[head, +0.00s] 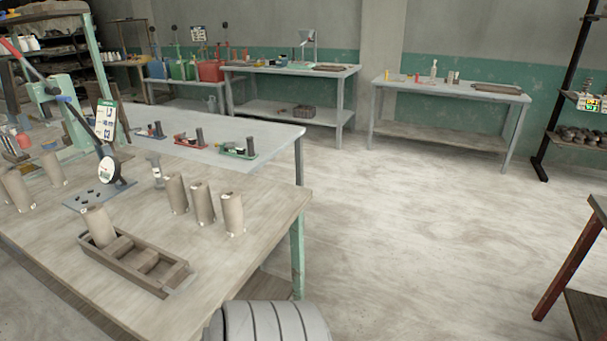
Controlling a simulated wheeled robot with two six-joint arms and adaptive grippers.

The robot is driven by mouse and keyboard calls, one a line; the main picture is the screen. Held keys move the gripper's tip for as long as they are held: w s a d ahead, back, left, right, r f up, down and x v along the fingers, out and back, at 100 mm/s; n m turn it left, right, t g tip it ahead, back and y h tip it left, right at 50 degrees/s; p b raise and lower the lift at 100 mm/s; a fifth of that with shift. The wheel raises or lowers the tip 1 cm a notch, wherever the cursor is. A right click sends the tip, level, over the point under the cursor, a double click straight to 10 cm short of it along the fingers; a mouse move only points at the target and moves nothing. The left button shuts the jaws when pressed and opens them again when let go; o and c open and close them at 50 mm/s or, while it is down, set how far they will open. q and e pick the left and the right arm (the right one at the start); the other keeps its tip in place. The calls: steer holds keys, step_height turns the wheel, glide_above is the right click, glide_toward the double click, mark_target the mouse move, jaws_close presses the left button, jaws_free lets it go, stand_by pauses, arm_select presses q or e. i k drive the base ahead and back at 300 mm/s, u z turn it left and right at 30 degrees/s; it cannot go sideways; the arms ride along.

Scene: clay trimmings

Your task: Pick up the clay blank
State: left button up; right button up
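Several beige-grey clay cylinders that look like clay blanks stand upright on the wooden table (225,270). Three stand in a row at the right: one clay blank (177,194), a middle one (203,204) and a right one (231,214). Another clay blank (98,227) stands in the left end of a brown divided tray (150,284), tilted slightly. More stand at the left edge, including one clay blank (53,169). I cannot tell which one the task means. Neither of my grippers is in view.
A grey table (265,134) with small coloured fixtures adjoins behind. The floor (420,220) to the right is clear.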

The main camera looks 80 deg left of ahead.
mark_target(230, 199)
steer(key=i, duration=0.45)
steer(key=u, duration=0.9)
